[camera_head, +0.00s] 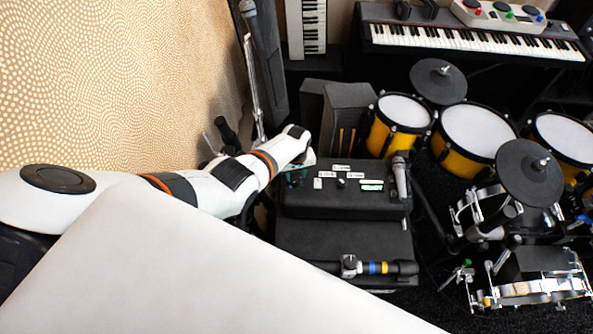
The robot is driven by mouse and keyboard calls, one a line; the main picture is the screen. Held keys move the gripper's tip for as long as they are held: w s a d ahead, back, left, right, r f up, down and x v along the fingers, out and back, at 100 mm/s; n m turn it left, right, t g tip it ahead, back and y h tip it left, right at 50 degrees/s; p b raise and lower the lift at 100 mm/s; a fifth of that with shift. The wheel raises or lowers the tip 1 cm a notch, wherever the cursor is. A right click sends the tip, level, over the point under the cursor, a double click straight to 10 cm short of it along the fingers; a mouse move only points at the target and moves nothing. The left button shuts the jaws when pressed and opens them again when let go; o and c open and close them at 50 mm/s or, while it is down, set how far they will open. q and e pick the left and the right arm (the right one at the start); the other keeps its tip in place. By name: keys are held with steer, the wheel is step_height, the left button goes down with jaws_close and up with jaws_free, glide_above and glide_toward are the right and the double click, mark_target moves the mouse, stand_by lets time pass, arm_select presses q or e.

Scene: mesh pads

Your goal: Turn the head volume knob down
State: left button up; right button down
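A black amplifier head (345,203) sits in the middle of the view. Its top carries several small white labels (342,167), with a small dark knob (341,183) among them. Which control is the head volume knob, and how far it is turned, is too small to tell. My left arm reaches in from the left, and my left gripper (306,162) is at the amplifier's back left corner, left of the labels. Its fingers are small and partly hidden by the wrist, so their opening and any contact are unclear. My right gripper is not in view.
A microphone (400,178) stands at the amplifier's right edge. A dark handle with blue and yellow bands (378,267) lies in front. Yellow drums (474,132) and cymbals (529,172) fill the right. A keyboard (470,38) is behind. A patterned wall (130,80) is at left.

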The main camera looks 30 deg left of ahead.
mark_target(295, 178)
arm_select(q)
steer(key=shift+o, duration=0.8)
steer(key=shift+s+d+f, duration=0.1)
steer(key=shift+s+f, duration=0.1)
steer(key=shift+s, duration=0.05)
steer(key=shift+r, duration=0.35)
step_height(295, 178, up, 12)
steer(key=p, duration=0.5)
steer(key=shift+f, duration=0.25)
